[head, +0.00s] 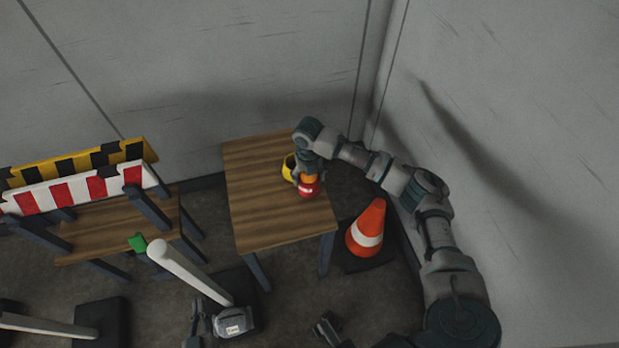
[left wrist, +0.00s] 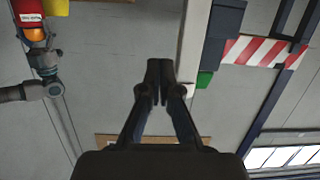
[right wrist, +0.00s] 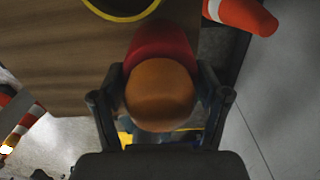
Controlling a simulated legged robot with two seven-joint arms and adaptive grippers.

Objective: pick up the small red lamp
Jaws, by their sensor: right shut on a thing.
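The small red lamp (head: 308,190) has a red part and an orange dome, and is at the right side of the wooden table. My right gripper (head: 309,174) reaches it from above and is shut on it. In the right wrist view the orange dome (right wrist: 160,95) sits between the two fingers, with the red part beyond it. I cannot tell whether the lamp touches the table. My left gripper (head: 198,316) is low at the bottom of the head view, away from the lamp. In the left wrist view its fingertips (left wrist: 160,80) are together and hold nothing.
A yellow object (head: 289,168) stands on the table (head: 262,215) close beside the lamp. An orange and white cone (head: 367,230) stands right of the table. Striped barriers (head: 75,190) are at the left. A white post (head: 190,272) is near my left gripper. The table's front is clear.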

